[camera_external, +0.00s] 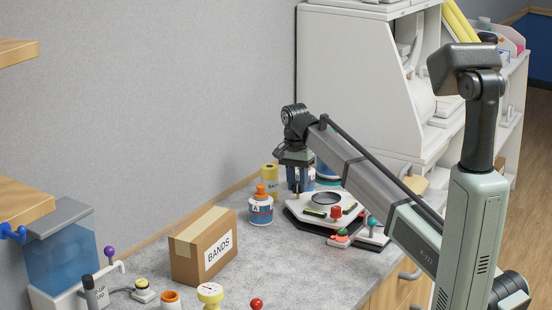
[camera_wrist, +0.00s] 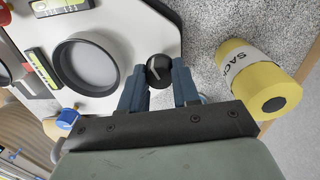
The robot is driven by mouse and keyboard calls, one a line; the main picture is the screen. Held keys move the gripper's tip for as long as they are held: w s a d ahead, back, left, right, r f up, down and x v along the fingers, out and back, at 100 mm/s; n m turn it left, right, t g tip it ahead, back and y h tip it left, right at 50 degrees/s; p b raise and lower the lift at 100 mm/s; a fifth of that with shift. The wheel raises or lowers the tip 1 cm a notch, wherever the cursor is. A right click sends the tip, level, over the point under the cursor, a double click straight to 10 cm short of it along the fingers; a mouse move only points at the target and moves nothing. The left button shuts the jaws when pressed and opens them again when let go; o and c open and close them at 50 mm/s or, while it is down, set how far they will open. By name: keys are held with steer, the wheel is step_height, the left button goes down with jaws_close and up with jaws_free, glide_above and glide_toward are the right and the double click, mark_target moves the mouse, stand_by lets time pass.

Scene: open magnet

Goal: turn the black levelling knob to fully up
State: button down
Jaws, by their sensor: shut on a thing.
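The black levelling knob (camera_wrist: 159,68) is round with a white pointer line. It sits at the edge of a white many-sided plate (camera_wrist: 120,22). My gripper (camera_wrist: 160,84) has its two blue fingers on either side of the knob and is shut on it. The pointer slants across the knob's face in the wrist view. In the external view my gripper (camera_external: 297,184) reaches down at the back left of the white plate (camera_external: 324,199), and I cannot make out the knob's mark there. The plate carries a round dark-rimmed dish (camera_wrist: 90,64) and yellow-green level vials (camera_wrist: 43,72).
A yellow bottle (camera_wrist: 258,80) lies close right of my fingers in the wrist view. An orange-capped bottle (camera_external: 261,210) and a BANDS box (camera_external: 203,247) stand left of the plate. A red knob (camera_external: 336,212) is on the plate's front.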

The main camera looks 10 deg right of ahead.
mark_target(296, 184)
steer(key=n, duration=0.4)
steer(key=shift+n, duration=0.3)
steer(key=n, duration=0.4)
steer(key=shift+s+n, duration=0.1)
steer(key=shift+n, duration=0.2)
steer(key=n, duration=0.4)
steer(key=shift+n, duration=2)
steer(key=c, duration=0.8)
jaws_free()
step_height(296, 184, up, 14)
steer(key=shift+a, duration=0.3)
